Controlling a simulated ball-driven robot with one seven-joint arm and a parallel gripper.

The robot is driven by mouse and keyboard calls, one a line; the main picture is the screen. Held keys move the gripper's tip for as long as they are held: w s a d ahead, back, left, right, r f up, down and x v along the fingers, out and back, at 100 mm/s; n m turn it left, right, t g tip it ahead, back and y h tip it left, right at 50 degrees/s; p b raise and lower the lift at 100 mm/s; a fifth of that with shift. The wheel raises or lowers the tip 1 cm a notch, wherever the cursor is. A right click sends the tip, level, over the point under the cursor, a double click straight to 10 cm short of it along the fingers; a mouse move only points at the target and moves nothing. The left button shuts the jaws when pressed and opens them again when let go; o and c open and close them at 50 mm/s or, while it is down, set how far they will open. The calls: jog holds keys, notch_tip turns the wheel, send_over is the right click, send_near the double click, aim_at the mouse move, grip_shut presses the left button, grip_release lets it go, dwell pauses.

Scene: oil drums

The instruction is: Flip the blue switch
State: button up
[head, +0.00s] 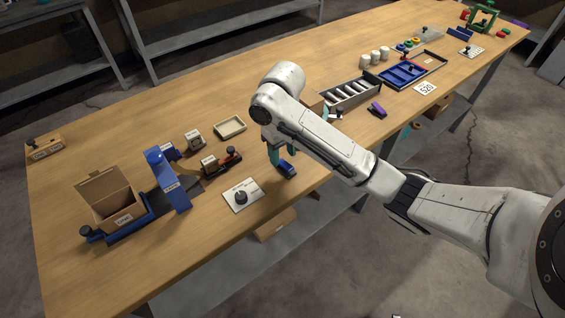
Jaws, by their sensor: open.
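A small blue block with dark parts (286,169), which looks like the blue switch, sits near the front edge of the table in the head view. My gripper (277,157) points down just over it, with a teal finger showing at its left. My wrist and forearm cover part of this area. The gripper is open. I cannot tell whether a finger touches the blue block, or which way the switch is set.
A white plate with a black knob (241,196) lies left of the gripper. A cream tray (230,127) and a black-and-red device (222,161) are nearby. An open cardboard box (108,201) stands far left. A purple object (376,110) and a grey slotted rack (351,93) lie right.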

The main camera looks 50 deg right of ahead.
aim_at(285, 165)
jog(key=shift+f+b, duration=0.45)
jog(key=shift+f, duration=0.75)
jog(key=shift+c, duration=0.3)
grip_shut()
